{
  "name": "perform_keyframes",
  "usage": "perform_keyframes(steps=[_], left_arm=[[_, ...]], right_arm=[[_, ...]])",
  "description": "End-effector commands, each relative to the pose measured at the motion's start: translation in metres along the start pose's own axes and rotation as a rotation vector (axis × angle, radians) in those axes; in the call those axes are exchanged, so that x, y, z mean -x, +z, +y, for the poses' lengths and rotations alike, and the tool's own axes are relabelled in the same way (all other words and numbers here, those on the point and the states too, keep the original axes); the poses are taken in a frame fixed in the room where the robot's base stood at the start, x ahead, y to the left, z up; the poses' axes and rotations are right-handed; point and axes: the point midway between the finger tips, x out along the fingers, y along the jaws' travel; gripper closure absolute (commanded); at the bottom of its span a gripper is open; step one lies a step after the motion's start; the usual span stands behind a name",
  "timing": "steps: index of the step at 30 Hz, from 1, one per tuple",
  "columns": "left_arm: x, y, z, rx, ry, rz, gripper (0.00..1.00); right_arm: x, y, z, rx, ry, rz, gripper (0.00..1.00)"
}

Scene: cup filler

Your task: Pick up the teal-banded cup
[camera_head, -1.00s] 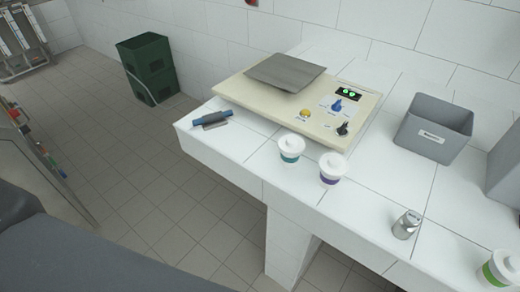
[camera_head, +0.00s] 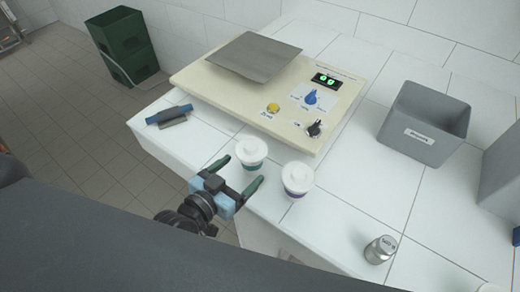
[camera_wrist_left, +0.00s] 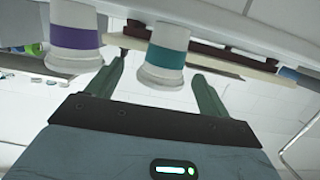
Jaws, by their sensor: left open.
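The teal-banded cup (camera_head: 250,153) stands upright with a white lid near the front edge of the white tiled counter. My left gripper (camera_head: 240,171) is open at its near side, with one finger to each side of the cup's front. In the left wrist view the picture is upside down; the teal-banded cup (camera_wrist_left: 168,45) shows in the gap between the open fingers (camera_wrist_left: 160,75), and I see no finger pressing on it. My right gripper is not in view.
A purple-banded cup (camera_head: 297,179) stands close to the right of the teal-banded one, near my finger. Behind is a cream machine (camera_head: 215,85) with knobs and a grey plate. A metal canister (camera_head: 380,249), grey bin (camera_head: 425,125) and blue-handled tool (camera_head: 168,116) are farther off.

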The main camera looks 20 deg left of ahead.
Motion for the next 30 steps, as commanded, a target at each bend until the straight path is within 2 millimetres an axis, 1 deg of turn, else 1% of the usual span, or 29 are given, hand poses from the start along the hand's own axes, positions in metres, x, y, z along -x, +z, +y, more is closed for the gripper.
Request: perform_keyframes(steps=[3,5,9,13,16,22,24,27,30], left_arm=[[-0.003,0.003,-0.001,-0.001,-0.001,-0.007,0.2],[-0.008,0.004,-0.001,-0.001,-0.002,-0.009,0.2],[-0.022,0.004,-0.002,-0.002,-0.002,-0.01,0.2],[-0.025,0.006,-0.002,-0.002,-0.001,-0.014,0.2],[-0.029,0.005,-0.002,-0.002,-0.002,-0.014,0.2],[-0.055,-0.001,-0.006,-0.003,-0.002,-0.011,0.2],[-0.064,0.001,-0.006,-0.001,-0.002,-0.012,0.2],[-0.073,0.002,-0.006,-0.002,-0.002,-0.014,0.2],[-0.076,0.003,-0.006,-0.003,-0.002,-0.016,0.2]], right_arm=[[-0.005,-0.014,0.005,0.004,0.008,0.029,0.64],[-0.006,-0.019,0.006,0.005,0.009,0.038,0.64],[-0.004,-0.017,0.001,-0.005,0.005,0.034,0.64],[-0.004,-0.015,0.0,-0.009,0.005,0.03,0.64],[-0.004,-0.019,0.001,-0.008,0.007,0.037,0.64],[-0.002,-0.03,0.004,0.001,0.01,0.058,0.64],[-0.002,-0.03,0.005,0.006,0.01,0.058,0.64],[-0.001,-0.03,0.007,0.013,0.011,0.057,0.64],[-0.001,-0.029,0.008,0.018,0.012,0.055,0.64]])
